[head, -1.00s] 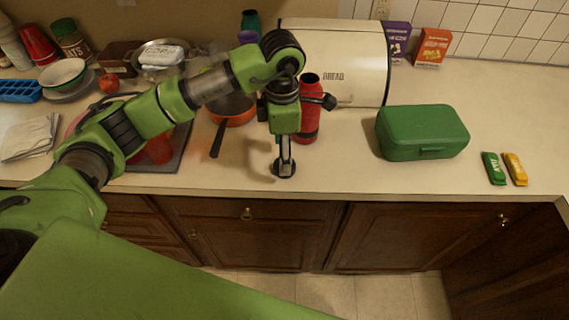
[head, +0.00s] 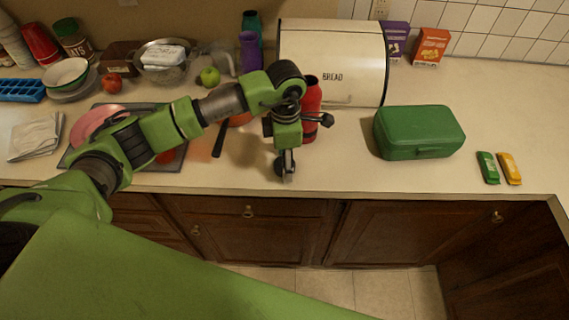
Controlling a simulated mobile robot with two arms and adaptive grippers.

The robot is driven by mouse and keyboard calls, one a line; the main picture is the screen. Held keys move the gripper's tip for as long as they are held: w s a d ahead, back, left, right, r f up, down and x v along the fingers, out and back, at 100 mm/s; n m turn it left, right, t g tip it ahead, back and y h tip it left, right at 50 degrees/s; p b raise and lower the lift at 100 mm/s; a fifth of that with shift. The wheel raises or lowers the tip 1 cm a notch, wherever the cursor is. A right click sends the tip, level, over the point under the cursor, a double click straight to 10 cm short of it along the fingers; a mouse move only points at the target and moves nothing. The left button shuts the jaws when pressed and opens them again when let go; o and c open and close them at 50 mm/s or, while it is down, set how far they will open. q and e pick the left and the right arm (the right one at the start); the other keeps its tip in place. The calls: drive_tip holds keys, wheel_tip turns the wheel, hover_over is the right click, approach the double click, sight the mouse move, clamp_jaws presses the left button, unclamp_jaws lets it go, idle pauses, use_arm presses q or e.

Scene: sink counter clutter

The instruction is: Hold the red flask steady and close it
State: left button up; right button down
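The red flask (head: 312,98) stands upright on the counter in front of the bread box, in the middle of the head view. Its top looks dark; I cannot tell whether it is open. I cannot make out a separate lid. My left gripper (head: 285,167) points down over the counter in front of the flask, near the front edge. The wrist above it covers part of the flask's left side. The fingers look apart from the flask, and their opening is unclear. My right gripper is not in view.
The cream bread box (head: 340,55) stands behind the flask. A dark-handled orange pan (head: 240,117) is left of the flask. Clear counter lies between the flask and the lunch box.

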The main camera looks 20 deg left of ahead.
use_arm(q)
drive_tip(key=c, duration=0.5)
drive_tip(key=shift+r, duration=0.1)
drive_tip(key=shift+r+b, duration=0.45)
drive_tip(key=shift+b, duration=0.15)
drive_tip(key=s+d+r+b, duration=0.6)
drive_tip(key=s+d+r, duration=0.2)
drive_tip(key=s+r, duration=0.3)
drive_tip(key=shift+d+r, duration=0.35)
drive_tip(key=shift+r, duration=0.15)
